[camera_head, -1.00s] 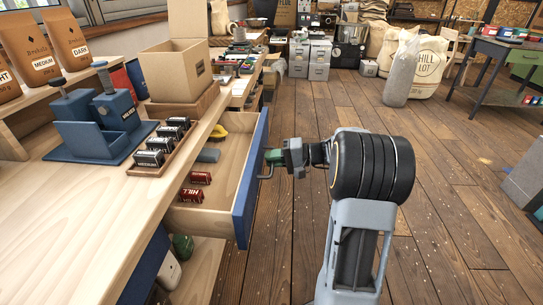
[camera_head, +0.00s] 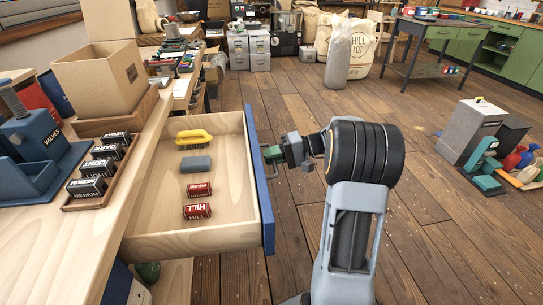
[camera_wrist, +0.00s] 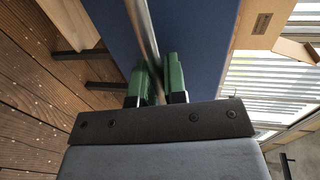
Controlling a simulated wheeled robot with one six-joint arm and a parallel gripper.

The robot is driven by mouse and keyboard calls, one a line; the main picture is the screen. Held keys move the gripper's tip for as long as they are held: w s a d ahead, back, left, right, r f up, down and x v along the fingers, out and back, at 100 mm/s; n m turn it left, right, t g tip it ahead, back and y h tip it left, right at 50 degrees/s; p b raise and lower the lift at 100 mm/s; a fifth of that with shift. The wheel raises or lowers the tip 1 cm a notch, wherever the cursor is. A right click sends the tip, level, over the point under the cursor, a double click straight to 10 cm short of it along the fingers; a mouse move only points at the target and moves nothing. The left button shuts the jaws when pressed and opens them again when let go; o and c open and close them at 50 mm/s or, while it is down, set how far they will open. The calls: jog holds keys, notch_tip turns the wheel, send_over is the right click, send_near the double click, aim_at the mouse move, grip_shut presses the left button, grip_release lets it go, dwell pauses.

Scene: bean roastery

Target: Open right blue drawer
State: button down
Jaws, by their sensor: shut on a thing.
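The right blue drawer stands pulled out from the wooden bench, with its blue front (camera_head: 260,180) facing right in the head view. My gripper (camera_head: 271,154) is at the outer side of the drawer front. In the wrist view its green fingers (camera_wrist: 159,80) are shut around the metal bar handle (camera_wrist: 145,35) in front of the blue panel (camera_wrist: 195,35).
The bench top (camera_head: 150,125) carries a cardboard box (camera_head: 97,70), a tray of labelled boxes (camera_head: 97,170) and a blue stand (camera_head: 40,150).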

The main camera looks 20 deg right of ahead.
jog(key=c, duration=1.2)
grip_release()
jog(key=p+v, duration=0.3)
jog(key=v, duration=1.1)
